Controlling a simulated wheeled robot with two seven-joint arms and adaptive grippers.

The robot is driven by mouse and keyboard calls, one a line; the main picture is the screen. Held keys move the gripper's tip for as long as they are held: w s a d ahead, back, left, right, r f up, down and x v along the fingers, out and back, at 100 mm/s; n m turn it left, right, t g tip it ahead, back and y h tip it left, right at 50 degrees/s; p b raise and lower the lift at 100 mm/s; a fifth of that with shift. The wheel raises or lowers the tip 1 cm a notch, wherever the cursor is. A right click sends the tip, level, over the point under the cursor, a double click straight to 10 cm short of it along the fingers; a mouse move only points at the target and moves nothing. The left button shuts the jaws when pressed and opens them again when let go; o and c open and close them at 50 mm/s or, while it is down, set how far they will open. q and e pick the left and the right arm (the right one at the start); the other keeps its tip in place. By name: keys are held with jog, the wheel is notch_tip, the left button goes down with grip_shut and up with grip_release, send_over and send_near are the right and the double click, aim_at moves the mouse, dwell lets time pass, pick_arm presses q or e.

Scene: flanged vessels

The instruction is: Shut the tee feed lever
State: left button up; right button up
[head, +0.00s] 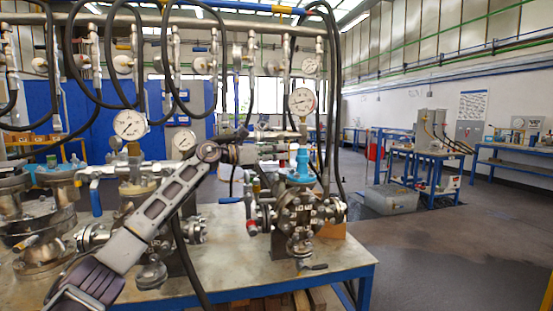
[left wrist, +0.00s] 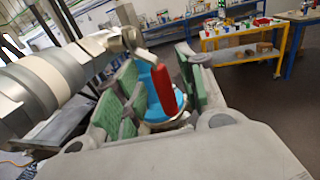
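A red lever handle (left wrist: 160,92) shows in the left wrist view, between the green-padded fingers of my left gripper (left wrist: 163,90). The fingers are apart, with a visible gap on the right of the handle; contact on the left cannot be told. A blue part (left wrist: 178,104) is behind the handle. In the head view my left gripper (head: 252,153) reaches in from the left at the upper part of a flanged metal vessel assembly (head: 300,212). A blue fitting (head: 303,160) tops that assembly, just right of the gripper. The red handle is not clearly seen there. My right gripper is not in view.
The assembly stands near the right end of a metal-topped table (head: 235,270). More flanged vessels (head: 40,220) stand at the left. Gauges (head: 130,125) and black hoses hang above and behind. The floor to the right is open, with benches (head: 425,160) farther back.

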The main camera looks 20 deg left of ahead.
pick_arm(q)
notch_tip(320, 180, up, 7)
dwell(0.6)
jog(key=shift+f, duration=0.1)
